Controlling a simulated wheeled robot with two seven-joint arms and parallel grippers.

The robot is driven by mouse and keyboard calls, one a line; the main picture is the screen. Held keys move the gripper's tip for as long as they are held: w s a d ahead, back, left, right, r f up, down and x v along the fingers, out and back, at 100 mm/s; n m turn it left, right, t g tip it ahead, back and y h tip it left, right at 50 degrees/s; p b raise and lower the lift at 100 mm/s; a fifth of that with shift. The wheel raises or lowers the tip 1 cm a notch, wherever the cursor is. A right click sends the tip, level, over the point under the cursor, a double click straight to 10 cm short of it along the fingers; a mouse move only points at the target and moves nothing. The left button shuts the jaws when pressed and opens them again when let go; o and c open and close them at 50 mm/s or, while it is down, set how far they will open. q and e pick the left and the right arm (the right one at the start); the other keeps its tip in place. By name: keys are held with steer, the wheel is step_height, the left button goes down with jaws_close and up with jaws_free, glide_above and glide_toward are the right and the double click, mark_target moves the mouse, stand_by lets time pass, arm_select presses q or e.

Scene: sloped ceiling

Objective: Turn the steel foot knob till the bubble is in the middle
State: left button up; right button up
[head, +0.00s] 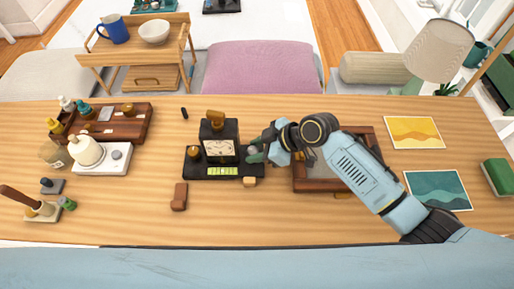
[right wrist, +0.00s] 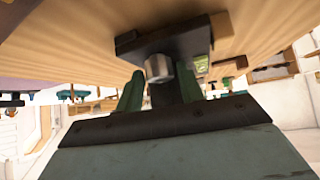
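A black instrument (head: 232,130) with a pale dial stands on a black base (head: 196,171) in the middle of the table. A yellow-green level vial (head: 223,171) lies along the base's front; the bubble is too small to make out. The steel foot knob (right wrist: 158,68) is a short cylinder at the base, and shows small at its right end in the head view (head: 252,151). My right gripper (head: 258,154) is beside that end. In the right wrist view its green fingers (right wrist: 160,84) are apart, with the knob between and just beyond their tips. My left gripper is out of view.
A brown tray (head: 312,186) lies under my right arm. A small tan block (head: 249,182) sits by the base's front right corner, and a brown block (head: 179,197) lies front left. A white scale-like device (head: 115,160) stands at left. The table's front middle is clear.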

steer(key=v, duration=1.3)
steer(key=shift+s+d+r, duration=0.1)
steer(key=shift+s, duration=0.05)
